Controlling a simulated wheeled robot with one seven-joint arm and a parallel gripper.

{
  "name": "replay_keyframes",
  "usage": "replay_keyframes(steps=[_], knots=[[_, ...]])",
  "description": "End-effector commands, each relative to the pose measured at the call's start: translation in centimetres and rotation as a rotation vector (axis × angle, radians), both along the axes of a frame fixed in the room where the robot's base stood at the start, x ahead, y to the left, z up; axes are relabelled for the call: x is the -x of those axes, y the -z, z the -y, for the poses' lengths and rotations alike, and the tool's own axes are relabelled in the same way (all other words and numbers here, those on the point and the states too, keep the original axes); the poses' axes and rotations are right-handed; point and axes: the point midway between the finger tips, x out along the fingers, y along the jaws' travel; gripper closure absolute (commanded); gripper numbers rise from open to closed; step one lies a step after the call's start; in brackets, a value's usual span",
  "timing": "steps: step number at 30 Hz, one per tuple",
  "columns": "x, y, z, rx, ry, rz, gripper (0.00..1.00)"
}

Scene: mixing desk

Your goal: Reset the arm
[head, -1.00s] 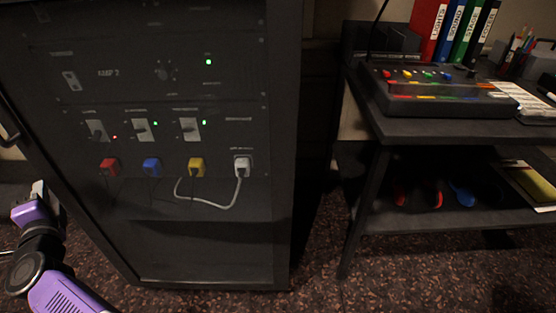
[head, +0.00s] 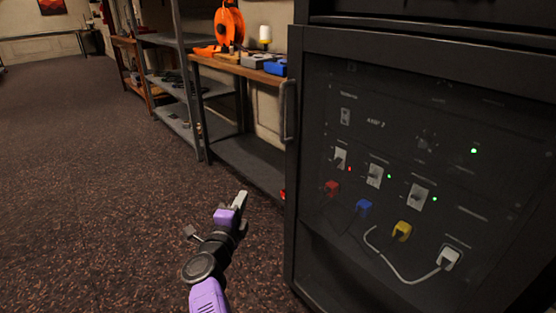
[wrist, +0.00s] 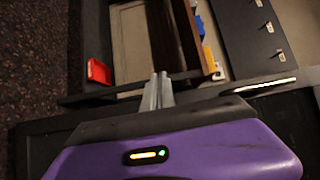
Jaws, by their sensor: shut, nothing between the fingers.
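My gripper (head: 241,199) is on my purple arm, low in the middle of the head view, to the left of the black equipment rack (head: 293,200). It is shut and empty, its fingers together over the carpet side of the rack. In the wrist view my gripper's fingertips (wrist: 163,80) show closed, with nothing between them. The arm is bent and reaches up and forward from the bottom of the head view.
The rack carries red, blue, yellow (head: 402,231) and white plugs (head: 450,257). A wooden-topped bench (head: 222,68) with an orange cable reel (head: 229,24) and grey shelves (head: 186,84) stand behind. Open carpet (head: 85,180) lies left. A red object (wrist: 99,71) shows in the wrist view.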

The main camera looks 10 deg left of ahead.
Motion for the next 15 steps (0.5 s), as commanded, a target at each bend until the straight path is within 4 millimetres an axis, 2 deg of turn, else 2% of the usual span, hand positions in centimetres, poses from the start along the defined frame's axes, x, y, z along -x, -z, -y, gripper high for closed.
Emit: replay_keyframes(steps=[2,5,8,11,15], knots=[[0.0,0.0,-0.4,0.024,-0.018,0.002,1.00],[-0.4,-2.3,-0.6,0.052,-0.031,0.047,1.00],[-0.8,-5.5,-0.4,0.090,-0.040,0.120,1.00],[-0.4,-6.9,1.2,0.177,-0.046,0.197,1.00],[0.4,-7.1,5.0,0.321,-0.036,0.285,1.00]])
